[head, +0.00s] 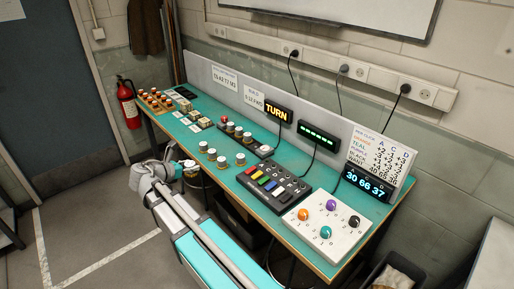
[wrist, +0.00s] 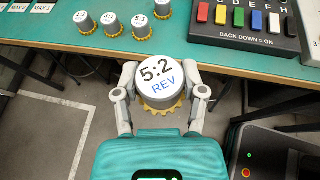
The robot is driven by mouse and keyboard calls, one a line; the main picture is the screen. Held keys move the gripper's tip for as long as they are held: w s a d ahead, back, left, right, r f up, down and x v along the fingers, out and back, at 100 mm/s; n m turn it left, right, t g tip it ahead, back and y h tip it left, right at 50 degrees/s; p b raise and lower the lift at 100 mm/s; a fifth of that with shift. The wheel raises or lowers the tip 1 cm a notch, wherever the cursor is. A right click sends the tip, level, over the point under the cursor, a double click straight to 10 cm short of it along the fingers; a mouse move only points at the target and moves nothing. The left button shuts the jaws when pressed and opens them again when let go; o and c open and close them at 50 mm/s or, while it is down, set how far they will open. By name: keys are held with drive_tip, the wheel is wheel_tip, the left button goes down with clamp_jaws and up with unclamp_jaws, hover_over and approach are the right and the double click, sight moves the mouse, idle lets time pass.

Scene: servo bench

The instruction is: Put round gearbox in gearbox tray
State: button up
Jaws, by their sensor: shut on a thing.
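My gripper (wrist: 161,76) is shut on a round gearbox (wrist: 159,88), with one finger on each side of it. The gearbox has a white top reading "5:2 REV", a grey body and a yellow toothed rim. In the wrist view it is in front of the bench's near edge, over the floor. In the head view my gripper (head: 183,166) is at the bench's front edge, with the gearbox (head: 192,172) partly hidden by it. I cannot tell which thing is the gearbox tray; small tan holders (head: 189,110) stand on the bench's far left part.
Several similar gearboxes (head: 212,154) stand on the teal bench (head: 195,180) close to my gripper. A black switch box (head: 272,184) with coloured switches and a white knob panel (head: 326,226) are to the right. A grey panel (head: 215,73) runs along the back.

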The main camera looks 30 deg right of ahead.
drive_tip(key=w+d, duration=0.2)
drive_tip(key=d, duration=1)
drive_tip(key=w+d+r+n+t+p, duration=0.1)
drive_tip(key=w+d, duration=0.2)
drive_tip(key=d, duration=1)
drive_tip(key=shift+r, duration=0.2)
drive_tip(key=shift+w+d, duration=0.1)
drive_tip(key=shift+d, duration=0.05)
drive_tip(key=w+d+f+b, duration=0.2)
drive_tip(key=d+f+b, duration=0.1)
drive_tip(key=w+d+f+b, duration=0.6)
drive_tip(key=d, duration=0.1)
drive_tip(key=shift+w, duration=0.15)
drive_tip(key=shift+d+f, duration=0.1)
